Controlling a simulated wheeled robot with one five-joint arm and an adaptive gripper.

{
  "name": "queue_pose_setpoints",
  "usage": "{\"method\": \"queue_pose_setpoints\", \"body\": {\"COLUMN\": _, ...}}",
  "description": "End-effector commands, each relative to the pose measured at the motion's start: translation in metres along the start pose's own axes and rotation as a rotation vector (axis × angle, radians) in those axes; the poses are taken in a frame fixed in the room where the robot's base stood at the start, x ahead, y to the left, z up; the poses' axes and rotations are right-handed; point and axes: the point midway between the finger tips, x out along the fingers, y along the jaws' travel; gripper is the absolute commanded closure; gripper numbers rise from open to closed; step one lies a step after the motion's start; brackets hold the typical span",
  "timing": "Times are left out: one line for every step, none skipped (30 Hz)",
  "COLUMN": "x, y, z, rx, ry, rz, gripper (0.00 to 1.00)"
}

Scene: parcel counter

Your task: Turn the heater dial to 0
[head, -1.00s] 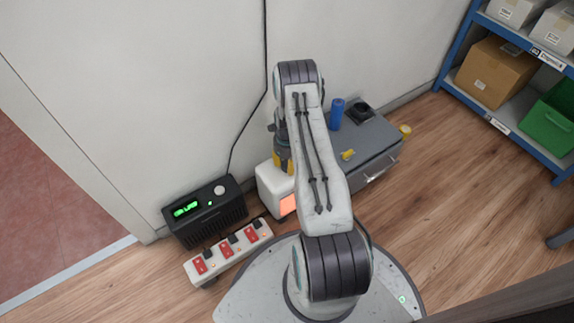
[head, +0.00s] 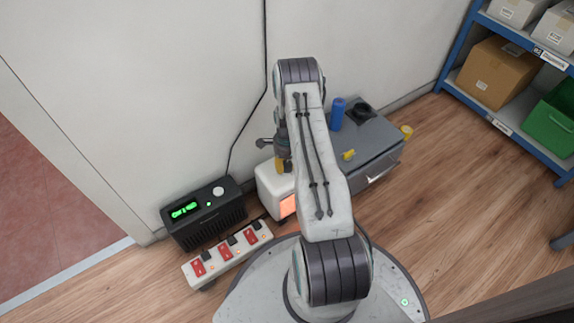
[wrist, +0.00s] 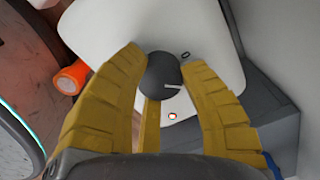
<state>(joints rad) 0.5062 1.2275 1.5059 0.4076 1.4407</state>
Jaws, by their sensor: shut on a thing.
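The heater (head: 268,184) is a white box on the floor by the wall, its front glowing orange. In the wrist view its white top (wrist: 105,28) carries the dark round dial (wrist: 157,80). The dial's pale pointer line aims to the right in that picture. A small dark mark, perhaps the 0, lies above and right of the dial, and a red light glows below it. My gripper (wrist: 160,72) has its yellow fingers shut on the dial, one on each side. In the head view my gripper (head: 284,164) is at the heater's top, partly behind my arm.
A grey cabinet (head: 372,142) stands right of the heater, with a blue cylinder (head: 337,114) on it. A black box (head: 207,217) with a green display and a power strip (head: 228,253) are at left.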

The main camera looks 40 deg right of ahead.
Motion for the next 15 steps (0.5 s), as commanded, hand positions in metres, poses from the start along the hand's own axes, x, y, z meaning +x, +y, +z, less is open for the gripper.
{"method": "queue_pose_setpoints", "body": {"x": 0.0025, "y": 0.0011, "z": 0.0004, "rx": -0.044, "ry": 0.000, "rz": 0.002, "gripper": 0.94}}
{"method": "queue_pose_setpoints", "body": {"x": 0.0025, "y": 0.0011, "z": 0.0005, "rx": -0.072, "ry": 0.000, "rz": 0.002, "gripper": 0.94}}
{"method": "queue_pose_setpoints", "body": {"x": 0.0024, "y": 0.0011, "z": 0.0005, "rx": -0.110, "ry": 0.000, "rz": 0.003, "gripper": 0.94}}
{"method": "queue_pose_setpoints", "body": {"x": 0.0024, "y": 0.0012, "z": 0.0005, "rx": -0.139, "ry": -0.001, "rz": 0.003, "gripper": 0.94}}
{"method": "queue_pose_setpoints", "body": {"x": 0.0024, "y": 0.0011, "z": 0.0005, "rx": -0.167, "ry": -0.001, "rz": 0.003, "gripper": 0.94}}
{"method": "queue_pose_setpoints", "body": {"x": 0.0023, "y": 0.0011, "z": 0.0004, "rx": -0.204, "ry": -0.001, "rz": 0.003, "gripper": 0.94}}
{"method": "queue_pose_setpoints", "body": {"x": 0.0023, "y": 0.0012, "z": 0.0004, "rx": -0.232, "ry": -0.001, "rz": 0.003, "gripper": 0.94}}
{"method": "queue_pose_setpoints", "body": {"x": 0.0023, "y": 0.0012, "z": 0.0004, "rx": -0.259, "ry": -0.001, "rz": 0.003, "gripper": 0.94}}
{"method": "queue_pose_setpoints", "body": {"x": 0.0022, "y": 0.0011, "z": 0.0004, "rx": -0.294, "ry": -0.001, "rz": 0.003, "gripper": 0.94}}
{"method": "queue_pose_setpoints", "body": {"x": 0.0022, "y": 0.0012, "z": 0.0004, "rx": -0.320, "ry": -0.001, "rz": 0.003, "gripper": 0.94}}
{"method": "queue_pose_setpoints", "body": {"x": 0.0021, "y": 0.0012, "z": 0.0004, "rx": -0.345, "ry": -0.001, "rz": 0.003, "gripper": 0.94}}
{"method": "queue_pose_setpoints", "body": {"x": 0.0021, "y": 0.0012, "z": 0.0004, "rx": -0.378, "ry": -0.001, "rz": 0.003, "gripper": 0.94}}
{"method": "queue_pose_setpoints", "body": {"x": 0.0021, "y": 0.0012, "z": 0.0004, "rx": -0.402, "ry": -0.001, "rz": 0.003, "gripper": 0.94}}
{"method": "queue_pose_setpoints", "body": {"x": 0.0020, "y": 0.0012, "z": 0.0004, "rx": -0.425, "ry": -0.001, "rz": 0.003, "gripper": 0.94}}
{"method": "queue_pose_setpoints", "body": {"x": 0.0020, "y": 0.0012, "z": 0.0004, "rx": -0.454, "ry": -0.001, "rz": 0.003, "gripper": 0.94}}
